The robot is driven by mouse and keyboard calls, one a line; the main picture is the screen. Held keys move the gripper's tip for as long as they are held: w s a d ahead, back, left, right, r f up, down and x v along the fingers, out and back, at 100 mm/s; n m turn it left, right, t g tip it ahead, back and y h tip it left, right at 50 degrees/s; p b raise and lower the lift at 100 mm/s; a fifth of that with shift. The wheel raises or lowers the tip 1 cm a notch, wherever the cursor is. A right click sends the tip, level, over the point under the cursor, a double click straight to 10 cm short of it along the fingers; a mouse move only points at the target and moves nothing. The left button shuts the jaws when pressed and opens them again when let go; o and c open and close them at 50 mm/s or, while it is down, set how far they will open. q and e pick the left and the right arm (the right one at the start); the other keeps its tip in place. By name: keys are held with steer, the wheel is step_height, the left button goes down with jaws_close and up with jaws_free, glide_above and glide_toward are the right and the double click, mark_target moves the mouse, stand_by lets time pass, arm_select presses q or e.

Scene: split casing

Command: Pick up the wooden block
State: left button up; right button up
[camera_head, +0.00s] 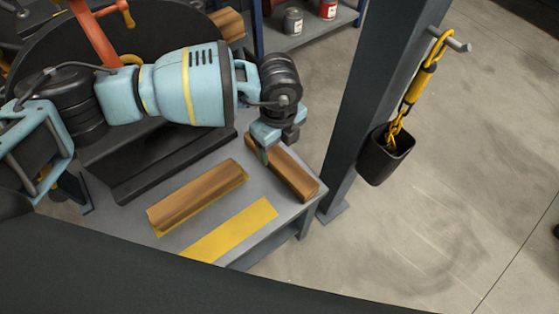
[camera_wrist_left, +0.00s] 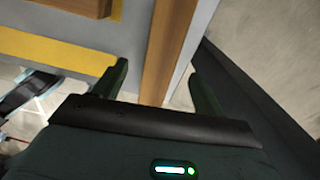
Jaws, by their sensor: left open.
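One wooden block (camera_head: 290,172) lies near the right edge of the grey table, partly hidden by my left gripper (camera_head: 273,147). My left gripper is open over the far end of this block. In the left wrist view the block (camera_wrist_left: 166,45) runs between the two spread fingers, with a gap on each side. I cannot tell whether the fingers reach down beside it. A second wooden block (camera_head: 197,197) lies to the left, along a yellow strip. My right gripper is not in view.
A bare yellow strip (camera_head: 232,230) lies on the table (camera_head: 222,216) nearer the front. A dark post (camera_head: 375,100) stands just right of the table, with a black bucket (camera_head: 386,155) hanging from it. A black plate (camera_head: 170,165) stands behind the left block.

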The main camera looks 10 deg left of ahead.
mark_target(279, 158)
arm_select(q)
steer(key=shift+f, duration=1.2)
steer(key=shift+w+f+b, duration=0.1)
steer(key=shift+f+b, duration=1.2)
steer(key=shift+f, duration=1.3)
steer(key=shift+r, duration=0.1)
steer(key=shift+c, duration=0.4)
steer(key=shift+c, duration=1.1)
steer(key=c, duration=1)
